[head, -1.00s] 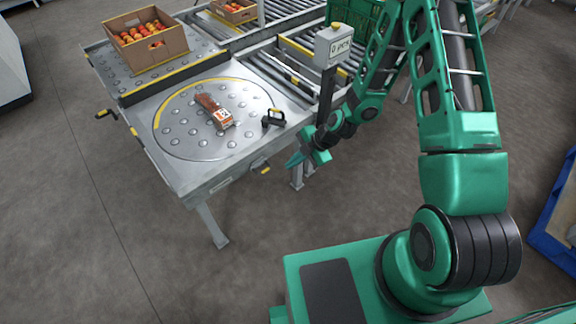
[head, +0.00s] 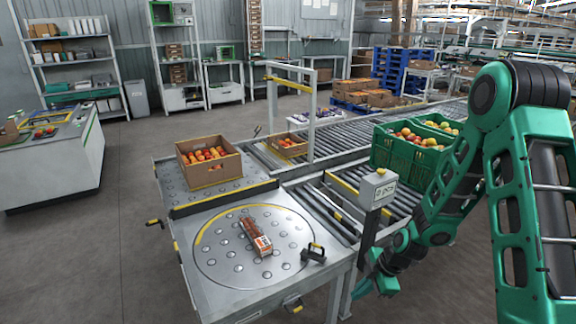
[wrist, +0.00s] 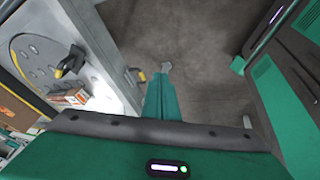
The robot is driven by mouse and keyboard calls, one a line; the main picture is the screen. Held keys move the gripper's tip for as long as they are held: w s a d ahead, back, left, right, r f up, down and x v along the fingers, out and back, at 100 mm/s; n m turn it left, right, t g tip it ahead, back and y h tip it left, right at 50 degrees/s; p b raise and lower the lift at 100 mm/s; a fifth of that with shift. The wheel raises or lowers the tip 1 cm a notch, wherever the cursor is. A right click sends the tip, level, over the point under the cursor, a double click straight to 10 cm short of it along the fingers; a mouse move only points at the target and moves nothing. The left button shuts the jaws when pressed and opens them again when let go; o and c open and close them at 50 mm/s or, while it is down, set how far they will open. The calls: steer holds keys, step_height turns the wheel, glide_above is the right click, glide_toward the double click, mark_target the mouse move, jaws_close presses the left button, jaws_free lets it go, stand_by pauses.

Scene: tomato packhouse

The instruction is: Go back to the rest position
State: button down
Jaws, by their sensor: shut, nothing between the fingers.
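My gripper (head: 372,285) is at the right side of the ball-transfer table (head: 215,284), off its edge and lower than its top. In the wrist view my gripper (wrist: 166,70) points down over bare floor, its green fingers together with nothing between them. My arm is folded at the right of the head view. A small reddish-brown carton with a white label (head: 262,242) lies on the round turntable plate (head: 225,262), apart from my gripper.
A post with a display box (head: 377,190) stands close beside my arm. A black clamp with a yellow mark (head: 313,254) sits at the table's right. A cardboard box of tomatoes (head: 210,172) and green crates (head: 392,157) stand behind. Floor at the left (head: 90,250) is clear.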

steer(key=s+d+r+m+h, duration=0.2)
steer(key=s+d+r+m, duration=0.35)
steer(key=d+r, duration=0.3)
steer(key=s+d+r+m+h, duration=0.2)
steer(key=s+d+r+m, duration=0.4)
steer(key=r, duration=0.4)
steer(key=s+d+r+m+g, duration=0.1)
steer(key=s+d+r+m, duration=0.1)
steer(key=s+r+m, duration=0.3)
steer(key=s+d+r+m+g, duration=0.1)
steer(key=s+d+r+m, duration=0.1)
steer(key=s+r+m, duration=0.3)
steer(key=s+m, duration=0.4)
steer(key=s, duration=0.3)
steer(key=shift+s+d+r, duration=0.3)
steer(key=shift+s, duration=0.1)
steer(key=shift+w+f, duration=0.25)
steer(key=shift+w, duration=0.4)
